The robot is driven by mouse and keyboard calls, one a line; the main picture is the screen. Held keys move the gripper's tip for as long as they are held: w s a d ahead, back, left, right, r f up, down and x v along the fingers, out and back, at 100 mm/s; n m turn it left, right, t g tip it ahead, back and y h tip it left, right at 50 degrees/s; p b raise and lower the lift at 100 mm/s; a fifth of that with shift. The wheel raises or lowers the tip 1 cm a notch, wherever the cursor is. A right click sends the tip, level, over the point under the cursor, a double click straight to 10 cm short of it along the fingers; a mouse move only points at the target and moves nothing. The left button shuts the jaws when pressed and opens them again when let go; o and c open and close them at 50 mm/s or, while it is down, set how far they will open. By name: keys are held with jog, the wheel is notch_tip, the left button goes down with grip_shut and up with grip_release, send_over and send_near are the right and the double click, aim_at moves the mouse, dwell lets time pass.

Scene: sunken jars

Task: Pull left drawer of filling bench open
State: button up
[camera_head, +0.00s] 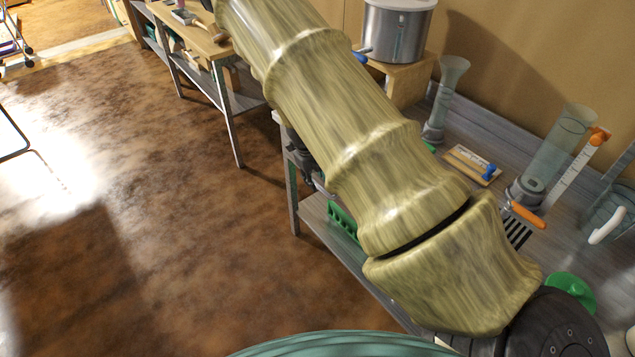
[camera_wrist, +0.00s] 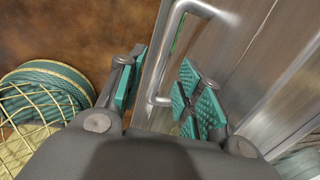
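In the wrist view, a bright metal bar handle (camera_wrist: 160,62) sits on a grey metal drawer front (camera_wrist: 222,52). My gripper (camera_wrist: 164,64) has its teal-padded fingers apart, one on each side of the handle. A gap shows between the handle and the right finger; the left finger is very close to it, and I cannot tell whether they touch. In the head view, the filling bench (camera_head: 470,122) runs along the wall at the right. My arm hides the drawer and my gripper there. I cannot see whether the drawer stands slightly out.
The bench top carries a metal pot (camera_head: 398,32) on a wooden block, clear cylinders (camera_head: 558,150), a clipboard-like board (camera_head: 468,165) and an orange-handled tool (camera_head: 528,215). A green rack (camera_head: 343,220) is on the lower shelf. Open brown floor (camera_head: 150,230) lies to the left.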

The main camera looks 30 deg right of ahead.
aim_at(318, 186)
jog(key=shift+d+f, duration=0.2)
jog(key=shift+f, duration=0.6)
jog(key=shift+d+f, duration=0.15)
jog(key=shift+f, duration=0.6)
grip_shut()
